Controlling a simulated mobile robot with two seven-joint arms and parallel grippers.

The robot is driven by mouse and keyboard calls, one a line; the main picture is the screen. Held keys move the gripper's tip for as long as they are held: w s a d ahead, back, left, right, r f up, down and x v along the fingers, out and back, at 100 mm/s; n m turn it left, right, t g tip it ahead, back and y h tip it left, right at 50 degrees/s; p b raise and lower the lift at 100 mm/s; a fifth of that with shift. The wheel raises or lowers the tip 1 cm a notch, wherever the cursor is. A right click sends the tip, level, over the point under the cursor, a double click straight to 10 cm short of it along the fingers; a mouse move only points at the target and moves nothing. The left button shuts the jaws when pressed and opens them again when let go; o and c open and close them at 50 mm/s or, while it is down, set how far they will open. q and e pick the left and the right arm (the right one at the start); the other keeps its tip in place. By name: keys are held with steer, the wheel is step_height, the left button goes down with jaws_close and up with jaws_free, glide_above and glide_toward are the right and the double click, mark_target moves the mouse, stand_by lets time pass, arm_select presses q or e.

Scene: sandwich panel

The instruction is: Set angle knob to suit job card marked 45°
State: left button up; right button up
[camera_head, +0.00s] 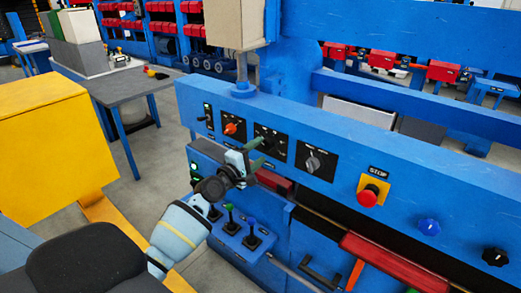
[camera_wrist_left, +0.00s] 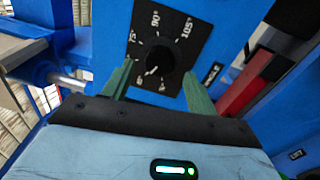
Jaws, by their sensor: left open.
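The angle knob (camera_wrist_left: 160,61) is black and round, on a black dial plate (camera_wrist_left: 187,28) marked 90° and 105° at the top. Its white pointer mark faces the lower left, near small labels too blurred to read surely. In the head view the dial plate (camera_head: 270,142) is on the blue panel, partly behind my gripper. My left gripper (camera_head: 252,160) is open, its green fingers in front of the dial. In the left wrist view the fingers (camera_wrist_left: 157,84) stand on either side, just below the knob; contact cannot be told. No job card can be made out.
An orange knob (camera_head: 230,128) is left of the dial and a grey selector knob (camera_head: 313,163) right of it. A red STOP button (camera_head: 369,195), a blue knob (camera_head: 429,227) and a black knob (camera_head: 496,257) lie farther right. Joysticks (camera_head: 231,225) stand below my gripper.

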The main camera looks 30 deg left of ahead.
arm_select(q)
steer(key=s, duration=0.5)
steer(key=shift+s+a+f, duration=0.15)
steer(key=shift+a, duration=0.05)
arm_select(e)
steer(key=shift+w+d+r, duration=0.1)
steer(key=shift+r, duration=0.05)
arm_select(q)
steer(key=s+d+f+m+g+h, duration=0.1)
steer(key=s+d+f+m+g, duration=0.2)
steer(key=s+d+f+m, duration=0.5)
steer(key=s+d+f+m+g, duration=0.1)
steer(key=s+d+f+g, duration=0.1)
steer(key=s+f, duration=0.65)
steer(key=s+d+f+m+g, duration=0.1)
steer(key=s+d+f+m, duration=0.2)
steer(key=s, duration=0.4)
steer(key=s+d+f+m+g, duration=0.2)
steer(key=s+d+f+m, duration=0.2)
steer(key=s, duration=0.4)
steer(key=s+d+f+m+g+p, duration=0.1)
steer(key=s+d+f+m+g, duration=0.1)
steer(key=s, duration=0.5)
step_height(320, 180, down, 4)
steer(key=shift+s+d+r+m, duration=0.15)
steer(key=shift+d+r+m, duration=0.05)
steer(key=shift+d+m, duration=0.7)
arm_select(e)
steer(key=shift+w+r, duration=0.55)
steer(key=shift+r, duration=0.15)
